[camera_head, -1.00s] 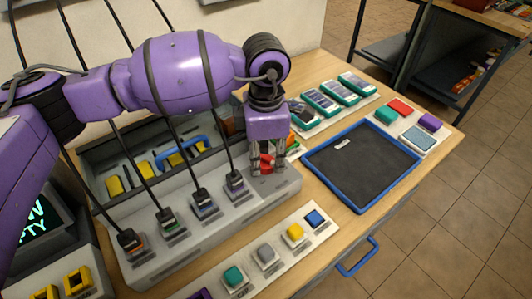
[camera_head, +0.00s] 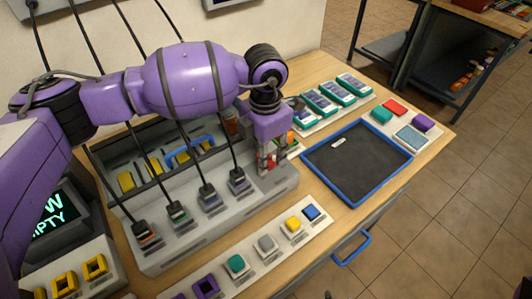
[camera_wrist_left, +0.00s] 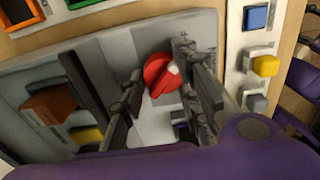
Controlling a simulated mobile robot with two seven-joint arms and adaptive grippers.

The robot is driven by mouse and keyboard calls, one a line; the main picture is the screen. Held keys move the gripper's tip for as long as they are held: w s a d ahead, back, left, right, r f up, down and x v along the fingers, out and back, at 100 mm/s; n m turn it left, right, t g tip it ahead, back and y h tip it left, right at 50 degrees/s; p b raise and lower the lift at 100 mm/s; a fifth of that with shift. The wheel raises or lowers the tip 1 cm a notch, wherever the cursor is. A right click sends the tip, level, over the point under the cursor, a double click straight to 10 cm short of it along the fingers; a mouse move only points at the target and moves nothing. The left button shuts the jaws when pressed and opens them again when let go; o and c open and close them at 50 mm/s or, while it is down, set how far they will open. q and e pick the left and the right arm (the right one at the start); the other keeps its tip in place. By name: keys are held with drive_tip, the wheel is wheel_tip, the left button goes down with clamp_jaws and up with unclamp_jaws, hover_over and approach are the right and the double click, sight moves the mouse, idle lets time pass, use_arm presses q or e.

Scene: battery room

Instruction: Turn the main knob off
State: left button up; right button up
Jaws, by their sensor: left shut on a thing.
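The main knob is a round red knob with a pale mark, on the right end of the grey charging panel (camera_head: 215,222). The red knob (camera_wrist_left: 161,75) sits between the fingers in the left wrist view. In the head view the knob (camera_head: 272,163) is mostly hidden by my gripper. My left gripper (camera_head: 268,160) points down over it, its fingers closed on the knob's sides. The left gripper also shows in the wrist view (camera_wrist_left: 158,90). My right gripper is out of view.
Several black plugs with cables (camera_head: 178,212) stand along the panel, left of the gripper. A row of coloured buttons (camera_head: 265,243) runs along the front. A blue-edged black tray (camera_head: 355,170) lies to the right. Teal battery packs (camera_head: 335,95) lie behind it.

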use_arm(q)
drive_tip(key=shift+w+a+r, duration=0.15)
drive_tip(key=shift+w+r, duration=0.25)
drive_tip(key=shift+w, duration=0.05)
drive_tip(key=o, duration=1)
drive_tip(key=shift+f, duration=0.15)
drive_tip(key=shift+s+f, duration=0.15)
drive_tip(key=shift+s, duration=0.05)
wheel_tip(320, 180, up, 12)
